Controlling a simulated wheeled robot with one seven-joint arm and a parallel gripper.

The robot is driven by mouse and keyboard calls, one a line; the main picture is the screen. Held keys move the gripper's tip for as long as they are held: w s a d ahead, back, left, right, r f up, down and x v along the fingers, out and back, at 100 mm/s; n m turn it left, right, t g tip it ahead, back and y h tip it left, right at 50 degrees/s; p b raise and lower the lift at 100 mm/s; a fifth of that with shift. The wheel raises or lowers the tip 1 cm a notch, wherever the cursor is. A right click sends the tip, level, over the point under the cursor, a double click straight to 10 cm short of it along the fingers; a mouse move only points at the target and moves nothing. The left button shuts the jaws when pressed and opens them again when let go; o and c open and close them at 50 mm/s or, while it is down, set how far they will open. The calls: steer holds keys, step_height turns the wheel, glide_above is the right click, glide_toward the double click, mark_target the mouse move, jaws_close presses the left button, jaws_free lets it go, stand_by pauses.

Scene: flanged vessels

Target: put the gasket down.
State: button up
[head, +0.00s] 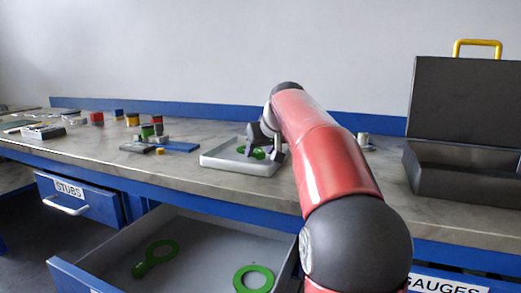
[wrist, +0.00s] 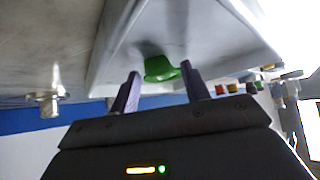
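A green gasket (head: 258,153) is in the white tray (head: 238,168) on the bench, partly hidden by my gripper in the head view. In the wrist view a green piece of it (wrist: 160,69) shows just beyond and between my fingertips, against the tray (wrist: 185,35). My gripper (head: 262,140) is low over the tray, fingers pointing down into it. In the wrist view the fingers of my gripper (wrist: 160,78) are apart, with a small gap beside the green piece at the left finger. The rest of the ring is hidden.
An open drawer (head: 205,225) below holds two green ring-shaped parts (head: 253,280). An open dark case (head: 455,175) stands at right, and a small metal flanged piece (head: 364,140) lies behind my arm. Blue blocks and coloured pieces (head: 160,145) are left of the tray.

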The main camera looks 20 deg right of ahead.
steer(key=shift+s+r, duration=0.2)
steer(key=shift+r, duration=0.2)
steer(key=v, duration=1.1)
steer(key=shift+s+r+p, duration=0.1)
steer(key=shift+s+p, duration=0.1)
steer(key=shift+p, duration=0.2)
